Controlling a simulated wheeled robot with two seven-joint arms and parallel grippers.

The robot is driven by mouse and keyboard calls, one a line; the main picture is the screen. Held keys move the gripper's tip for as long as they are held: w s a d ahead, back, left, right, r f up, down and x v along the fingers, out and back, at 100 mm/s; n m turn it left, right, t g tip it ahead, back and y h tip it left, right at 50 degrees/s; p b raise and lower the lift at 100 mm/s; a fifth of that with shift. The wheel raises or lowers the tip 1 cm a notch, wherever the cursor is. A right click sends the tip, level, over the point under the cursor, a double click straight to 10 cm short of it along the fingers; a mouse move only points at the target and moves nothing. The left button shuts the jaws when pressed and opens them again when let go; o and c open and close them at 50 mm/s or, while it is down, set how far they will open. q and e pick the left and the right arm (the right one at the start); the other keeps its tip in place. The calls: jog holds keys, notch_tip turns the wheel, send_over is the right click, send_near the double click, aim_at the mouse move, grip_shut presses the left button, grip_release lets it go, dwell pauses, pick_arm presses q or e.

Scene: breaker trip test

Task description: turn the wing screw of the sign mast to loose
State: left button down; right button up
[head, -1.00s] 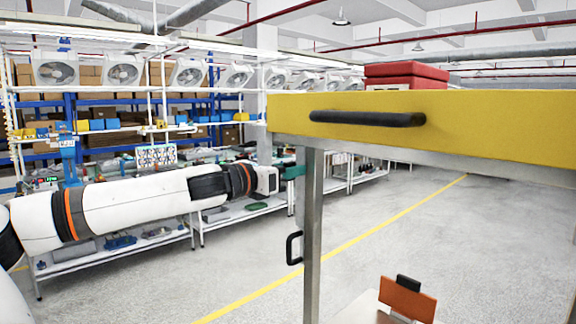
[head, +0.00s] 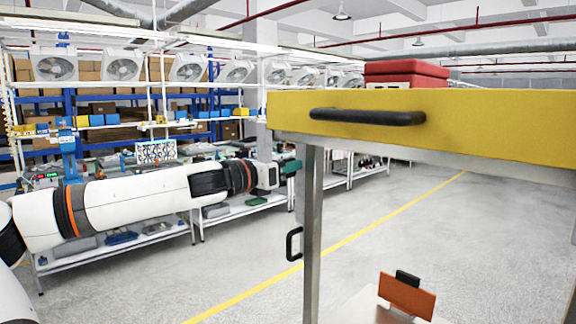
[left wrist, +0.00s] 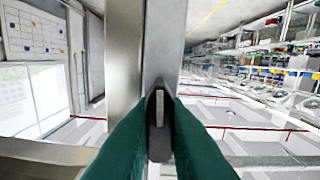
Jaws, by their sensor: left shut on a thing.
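My left gripper (head: 291,168), with green fingers, is at a grey metal post (head: 311,240) under the yellow front. In the left wrist view its fingertips (left wrist: 160,104) are shut on a small dark wing screw (left wrist: 159,140). The screw's slim end lies against the grey metal of the mast (left wrist: 165,50), which runs up the middle of that view. In the head view the screw is too small and too covered to make out. How far it is turned cannot be told. My right gripper is in no view.
A yellow front (head: 470,125) with a black bar handle (head: 367,117) fills the upper right. A red case (head: 405,72) sits above it. An orange plate (head: 407,296) stands below, and a black handle (head: 293,243) is beside the post. Workbenches and shelves line the left; the floor (head: 470,240) is clear.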

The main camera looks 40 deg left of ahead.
pick_arm(q)
jog(key=n+p, duration=0.1)
jog(key=n, duration=0.2)
jog(key=shift+a+r, duration=0.1)
jog(key=n+p, duration=0.1)
jog(key=n, duration=0.3)
jog(key=shift+n+p, duration=0.3)
jog(key=shift+p, duration=0.05)
jog(key=n, duration=0.4)
jog(key=shift+a+f+n+p, duration=0.1)
jog(key=shift+f+n+p, duration=0.15)
jog(key=shift+n+p, duration=0.05)
jog(key=n, duration=0.4)
jog(key=shift+f+n, duration=0.1)
jog(key=shift+n, duration=0.2)
jog(key=n, duration=0.4)
jog(key=shift+f+n, duration=0.15)
jog(key=shift+n, duration=0.15)
jog(key=n+b, duration=0.1)
jog(key=n, duration=0.3)
jog(key=shift+f, duration=0.15)
jog(key=n+b, duration=0.1)
jog(key=n, duration=0.4)
jog(key=shift+b, duration=0.3)
jog(key=shift+d+n+b, duration=0.2)
jog(key=shift+n+b, duration=0.6)
jog(key=shift+n, duration=1.5)
